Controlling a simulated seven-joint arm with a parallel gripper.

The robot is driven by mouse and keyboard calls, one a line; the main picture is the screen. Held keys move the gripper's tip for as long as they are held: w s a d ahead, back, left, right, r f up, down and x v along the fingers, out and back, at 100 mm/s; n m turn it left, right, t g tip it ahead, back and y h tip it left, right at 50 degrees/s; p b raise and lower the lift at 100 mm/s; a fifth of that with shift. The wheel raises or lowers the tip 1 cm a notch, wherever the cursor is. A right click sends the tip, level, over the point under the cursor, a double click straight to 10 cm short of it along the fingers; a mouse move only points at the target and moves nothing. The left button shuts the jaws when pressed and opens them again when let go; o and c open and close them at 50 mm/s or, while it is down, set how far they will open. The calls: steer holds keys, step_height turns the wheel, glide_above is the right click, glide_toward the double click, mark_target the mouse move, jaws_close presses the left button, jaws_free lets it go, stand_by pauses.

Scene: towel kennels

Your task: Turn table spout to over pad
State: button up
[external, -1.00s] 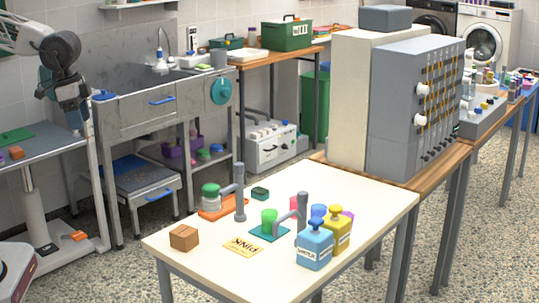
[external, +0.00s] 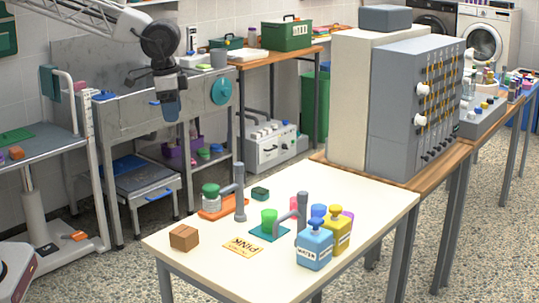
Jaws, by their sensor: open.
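On the cream table, a grey upright post with a side spout (external: 239,190) stands at the back. Its spout points left toward a green-lidded jar (external: 210,191) on an orange pad (external: 228,209). A second grey post with a pinkish-grey spout (external: 302,212) stands nearer the front right. Its spout points left toward a green cup (external: 269,217) on a teal pad (external: 266,237). I cannot tell exactly what lies under either spout tip. My gripper (external: 171,115) is open and empty, high in front of the sink unit, up and left of the table, touching neither spout.
A blue bottle (external: 314,246) and a yellow bottle (external: 337,232) crowd the second post's right side. The table's right rear is clear.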

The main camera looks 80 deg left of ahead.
steer(key=w+f, duration=0.3)
steer(key=w, duration=0.5)
steer(key=w+f, duration=0.2)
steer(key=w, duration=0.6)
steer(key=g, duration=0.1)
glide_above(303, 193)
steer(key=f, duration=1.1)
steer(key=shift+s+a, duration=0.15)
steer(key=shift+s, duration=0.15)
steer(key=shift+w+f, duration=0.4)
steer(key=shift+f, duration=0.15)
steer(key=shift+f, duration=3.75)
steer(key=shift+c, duration=0.2)
jaws_close()
